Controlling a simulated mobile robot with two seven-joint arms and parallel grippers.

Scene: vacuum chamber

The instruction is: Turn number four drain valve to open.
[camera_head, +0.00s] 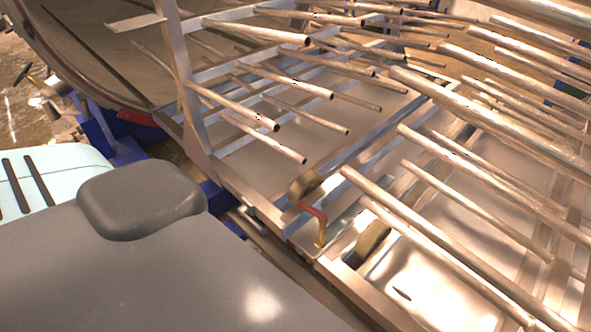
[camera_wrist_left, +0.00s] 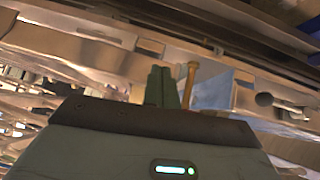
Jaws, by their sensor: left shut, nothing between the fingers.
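My left gripper (camera_wrist_left: 167,70) shows in the left wrist view, its two dark green fingers shut together with nothing between them. A thin brass-coloured rod (camera_wrist_left: 190,82) with a wider head stands just right of the fingers in that picture; I cannot tell whether they touch. A dark round-ended lever (camera_wrist_left: 268,100) sits further right on the metal frame. In the head view a small red bar with a yellow bent end (camera_head: 319,229) sits at the frame's near edge. No number or label is readable, so I cannot tell which part is the number four drain valve. My right gripper is in neither view.
A metal frame (camera_head: 232,185) with many long pipes (camera_head: 445,225) fills the right of the head view. A tall metal post (camera_head: 180,70) rises at the upper left beside a large curved wall (camera_head: 85,45). Blue supports (camera_head: 125,140) stand below it.

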